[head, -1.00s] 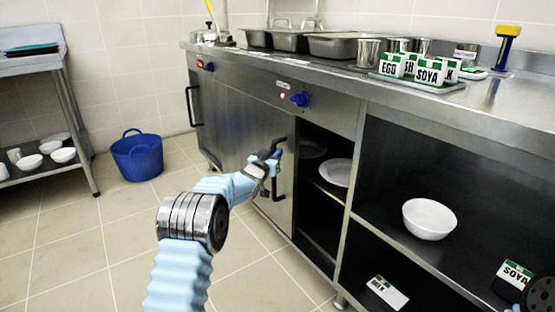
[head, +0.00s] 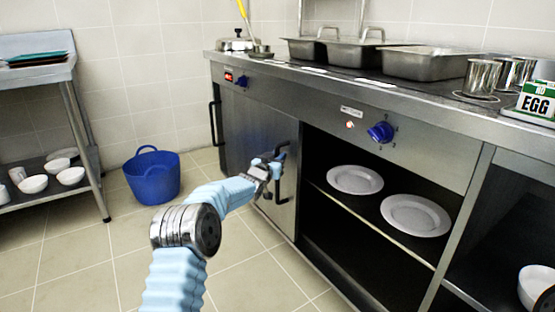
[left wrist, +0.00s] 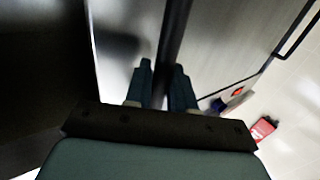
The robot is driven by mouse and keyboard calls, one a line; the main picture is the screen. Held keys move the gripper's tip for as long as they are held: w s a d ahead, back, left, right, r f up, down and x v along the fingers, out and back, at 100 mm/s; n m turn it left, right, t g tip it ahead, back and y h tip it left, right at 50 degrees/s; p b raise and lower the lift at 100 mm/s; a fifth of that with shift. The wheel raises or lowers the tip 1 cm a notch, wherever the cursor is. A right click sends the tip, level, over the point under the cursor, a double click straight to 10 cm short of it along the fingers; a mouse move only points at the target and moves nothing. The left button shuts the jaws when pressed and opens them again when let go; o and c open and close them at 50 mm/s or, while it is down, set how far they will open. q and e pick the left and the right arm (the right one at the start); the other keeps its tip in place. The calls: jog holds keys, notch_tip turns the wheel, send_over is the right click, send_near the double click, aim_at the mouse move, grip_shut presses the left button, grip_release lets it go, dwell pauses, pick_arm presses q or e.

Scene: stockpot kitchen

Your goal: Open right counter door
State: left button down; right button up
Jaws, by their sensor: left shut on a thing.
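The right counter door (head: 262,131) is a grey metal sliding panel with a black vertical handle (head: 283,186). It stands slid to the left, and the counter compartment to its right is open. My left gripper (head: 267,168) is shut on this handle. In the left wrist view, the dark bar of the handle (left wrist: 176,35) runs between the two fingers of the left gripper (left wrist: 162,80). My right gripper is not in view.
Two white plates (head: 355,179) (head: 416,215) lie on the compartment's shelf. A blue knob (head: 381,132) sits on the panel above. A blue bucket (head: 153,178) stands on the floor at left. Metal trays (head: 430,63) rest on the counter. Floor before the counter is clear.

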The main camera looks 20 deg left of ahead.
pick_arm(q)
jog(key=shift+w+a, duration=0.2)
jog(key=shift+a, duration=0.1)
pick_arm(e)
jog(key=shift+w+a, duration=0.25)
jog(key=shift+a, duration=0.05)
pick_arm(q)
jog(key=c, duration=1.1)
grip_release()
jog(key=s, duration=0.9)
jog(key=s+a, duration=0.1)
jog(key=s, duration=0.3)
jog(key=shift+s, duration=0.4)
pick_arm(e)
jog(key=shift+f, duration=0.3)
